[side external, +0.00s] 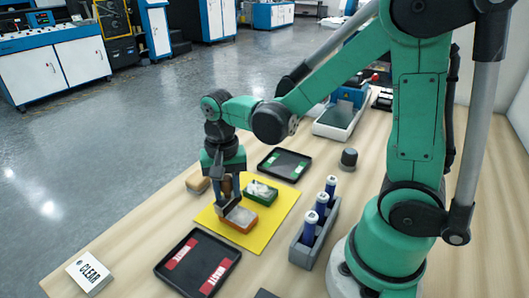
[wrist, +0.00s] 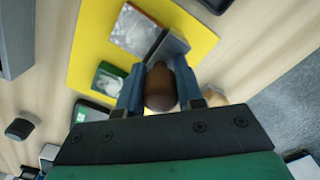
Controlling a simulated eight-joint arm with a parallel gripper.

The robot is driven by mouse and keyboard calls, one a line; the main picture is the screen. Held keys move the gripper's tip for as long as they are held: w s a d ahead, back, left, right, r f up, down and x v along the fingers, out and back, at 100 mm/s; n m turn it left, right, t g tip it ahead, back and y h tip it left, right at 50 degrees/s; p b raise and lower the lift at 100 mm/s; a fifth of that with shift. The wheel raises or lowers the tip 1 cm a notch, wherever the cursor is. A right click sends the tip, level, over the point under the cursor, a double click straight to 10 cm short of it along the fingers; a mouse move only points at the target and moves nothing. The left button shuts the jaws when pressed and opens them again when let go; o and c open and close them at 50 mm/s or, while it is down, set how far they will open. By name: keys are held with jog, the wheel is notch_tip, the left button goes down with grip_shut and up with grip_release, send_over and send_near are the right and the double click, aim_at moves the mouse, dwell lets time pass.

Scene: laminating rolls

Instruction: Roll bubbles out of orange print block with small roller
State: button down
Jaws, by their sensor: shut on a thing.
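The orange print block (side external: 238,222) lies on the yellow mat (side external: 272,222), near its front corner. It also shows in the wrist view (wrist: 132,30), with a greyish picture on top. My gripper (side external: 228,192) is above the block's left end, shut on the small roller. The roller's brown handle (wrist: 161,90) is upright between the fingers. Its dark grey head (wrist: 168,47) is at the end of the orange block; I cannot tell if it touches. A green print block (side external: 260,194) with a whitish top lies behind, also in the wrist view (wrist: 107,82).
A black tray with red waste labels (side external: 198,262) is in front, and one with green labels (side external: 284,162) behind. A grey rack (side external: 304,254) of blue-and-white bottles stands right. A tan object (side external: 197,182) lies left of the mat.

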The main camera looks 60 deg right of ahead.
jog(key=shift+f, duration=0.2)
dwell(0.4)
jog(key=shift+s, duration=0.4)
jog(key=shift+s+a, duration=0.1)
jog(key=shift+s, duration=1.7)
jog(key=shift+w, duration=2.2)
jog(key=shift+s, duration=2.2)
notch_tip(320, 180, up, 6)
dwell(0.9)
